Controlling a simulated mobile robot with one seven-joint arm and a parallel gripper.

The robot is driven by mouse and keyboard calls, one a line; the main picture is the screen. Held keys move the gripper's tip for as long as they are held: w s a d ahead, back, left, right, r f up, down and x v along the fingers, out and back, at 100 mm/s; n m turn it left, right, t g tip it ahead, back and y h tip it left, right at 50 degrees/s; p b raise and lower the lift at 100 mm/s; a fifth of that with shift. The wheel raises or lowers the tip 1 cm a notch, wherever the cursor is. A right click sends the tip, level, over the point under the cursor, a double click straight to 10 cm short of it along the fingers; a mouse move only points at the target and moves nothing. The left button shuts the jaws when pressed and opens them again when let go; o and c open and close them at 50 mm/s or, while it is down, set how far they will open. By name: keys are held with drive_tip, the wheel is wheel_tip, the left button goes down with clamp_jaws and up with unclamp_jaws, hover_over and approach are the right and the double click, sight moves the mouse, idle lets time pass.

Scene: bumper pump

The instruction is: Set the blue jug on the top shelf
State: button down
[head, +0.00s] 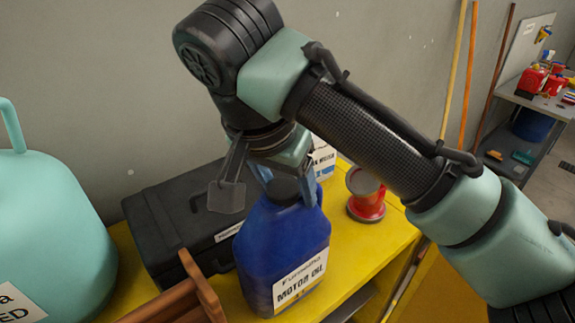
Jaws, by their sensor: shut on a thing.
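The blue jug (271,249) stands upright at or just above the yellow top shelf (378,253). It has a dark cap and a white label reading motor oil. My gripper (283,186) comes down from above and is shut on the jug at its neck and cap. The fingers are partly hidden behind my wrist. I cannot tell whether the jug's base touches the shelf.
A black case (175,225) lies behind the jug, and a red can (366,195) stands to its right. A white box (323,158) is behind it. A brown wooden piece (180,297) and a large teal tank (50,220) are on the left.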

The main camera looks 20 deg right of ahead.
drive_tip(key=shift+w+f, duration=0.1)
drive_tip(key=shift+f, duration=0.7)
drive_tip(key=shift+c, duration=2.2)
unclamp_jaws()
drive_tip(key=shift+f, duration=0.15)
drive_tip(key=o, duration=0.3)
drive_tip(key=shift+o, duration=0.2)
